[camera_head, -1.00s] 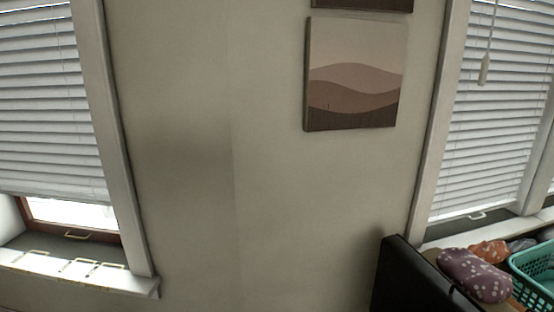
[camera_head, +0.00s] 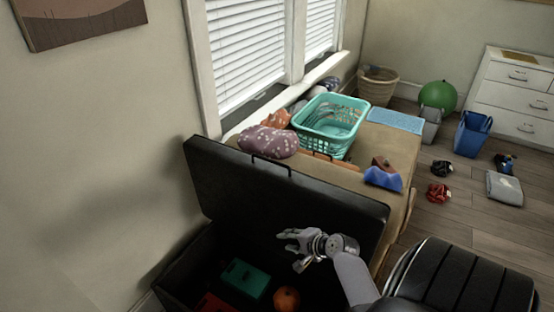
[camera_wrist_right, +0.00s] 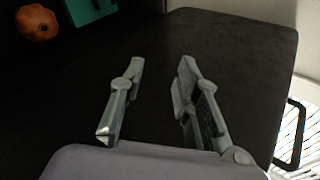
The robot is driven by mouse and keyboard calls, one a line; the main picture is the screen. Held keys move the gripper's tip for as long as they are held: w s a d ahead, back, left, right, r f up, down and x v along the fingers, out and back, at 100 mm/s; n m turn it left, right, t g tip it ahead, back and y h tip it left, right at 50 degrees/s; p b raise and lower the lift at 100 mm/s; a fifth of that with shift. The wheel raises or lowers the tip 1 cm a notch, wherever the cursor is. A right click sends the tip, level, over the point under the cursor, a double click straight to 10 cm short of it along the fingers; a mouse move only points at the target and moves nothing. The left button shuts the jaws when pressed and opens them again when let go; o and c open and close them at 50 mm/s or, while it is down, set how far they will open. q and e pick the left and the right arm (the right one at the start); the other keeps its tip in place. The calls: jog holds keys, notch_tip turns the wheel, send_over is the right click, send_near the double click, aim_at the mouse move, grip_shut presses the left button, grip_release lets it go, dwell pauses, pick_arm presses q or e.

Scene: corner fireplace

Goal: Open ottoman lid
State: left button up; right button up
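The black ottoman (camera_head: 182,272) stands at the lower middle of the head view. Its lid (camera_head: 280,200) is raised and leans back toward the window side, with a dark handle (camera_head: 270,163) at its upper edge. My right gripper (camera_head: 288,248) is in front of the lid's inner face, over the open box; I cannot tell whether it touches the lid. In the right wrist view the two fingers (camera_wrist_right: 150,95) are apart with nothing between them, the dark lid (camera_wrist_right: 235,45) behind them and its handle (camera_wrist_right: 291,132) at the right. My left gripper is not in view.
Inside the ottoman lie a green box (camera_head: 245,279), a red item (camera_head: 212,302) and an orange ball-like thing (camera_head: 287,298). Behind the lid, a tan surface holds a teal basket (camera_head: 330,122) and cloths (camera_head: 268,141). Floor items, including a blue bin (camera_head: 472,134), lie at the right.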

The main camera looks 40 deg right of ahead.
jog(key=d+r+m+t+b, duration=0.1)
jog(key=d+r+m+t, duration=0.3)
jog(key=r, duration=0.9)
jog(key=m+t, duration=0.1)
jog(key=m, duration=0.1)
send_near(277, 163)
jog(key=shift+n+h, duration=0.3)
jog(key=shift+h, duration=0.1)
jog(key=x, duration=0.7)
jog(key=p+x, duration=0.1)
jog(key=x, duration=0.3)
jog(key=shift+w+a, duration=0.25)
jog(key=shift+a, duration=0.05)
jog(key=shift+f, duration=0.1)
grip_shut()
